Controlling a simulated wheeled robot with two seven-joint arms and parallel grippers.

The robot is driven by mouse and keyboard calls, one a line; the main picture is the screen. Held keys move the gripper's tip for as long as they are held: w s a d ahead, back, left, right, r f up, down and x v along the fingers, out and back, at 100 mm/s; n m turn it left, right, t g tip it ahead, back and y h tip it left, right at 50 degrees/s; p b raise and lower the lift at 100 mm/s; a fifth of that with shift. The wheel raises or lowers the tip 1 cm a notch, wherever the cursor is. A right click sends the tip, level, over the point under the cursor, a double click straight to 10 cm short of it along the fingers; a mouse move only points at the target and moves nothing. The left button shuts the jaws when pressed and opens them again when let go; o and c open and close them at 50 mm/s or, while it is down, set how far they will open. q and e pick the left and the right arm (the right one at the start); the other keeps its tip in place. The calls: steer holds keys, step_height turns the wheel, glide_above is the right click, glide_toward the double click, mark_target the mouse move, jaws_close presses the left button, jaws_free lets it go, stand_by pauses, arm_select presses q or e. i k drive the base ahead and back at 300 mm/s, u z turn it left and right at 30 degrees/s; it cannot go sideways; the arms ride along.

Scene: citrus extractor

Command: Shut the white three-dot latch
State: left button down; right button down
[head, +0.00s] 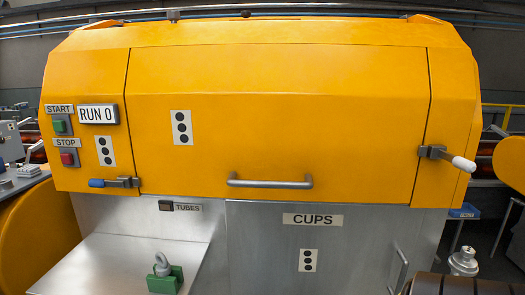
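The white-handled latch (447,158) is on the right side of the yellow hood (275,115). Its grey metal body sits at the seam between the hood's front cover and right side panel. Its white grip points right and slightly down, out past the panel. A blue-handled latch (115,183) lies level across the left seam, its blue grip pointing left. Three-dot plates show on the left panel (105,151), the front cover (181,127) and the CUPS door (308,260); I see none right beside the white-handled latch. Neither of my grippers is in view.
A grey bar handle (270,182) stands out from the cover's lower middle. START (60,126) and STOP (68,158) buttons are at left. A green block with a grey loop (165,277) sits on the metal shelf (135,252). A dark ribbed drum (465,285) is at lower right.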

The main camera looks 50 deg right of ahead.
mark_target(468, 166)
steer(key=z, duration=2.9)
steer(key=k, duration=0.25)
steer(key=u, duration=0.65)
steer(key=i, duration=0.7)
steer(key=z, duration=0.7)
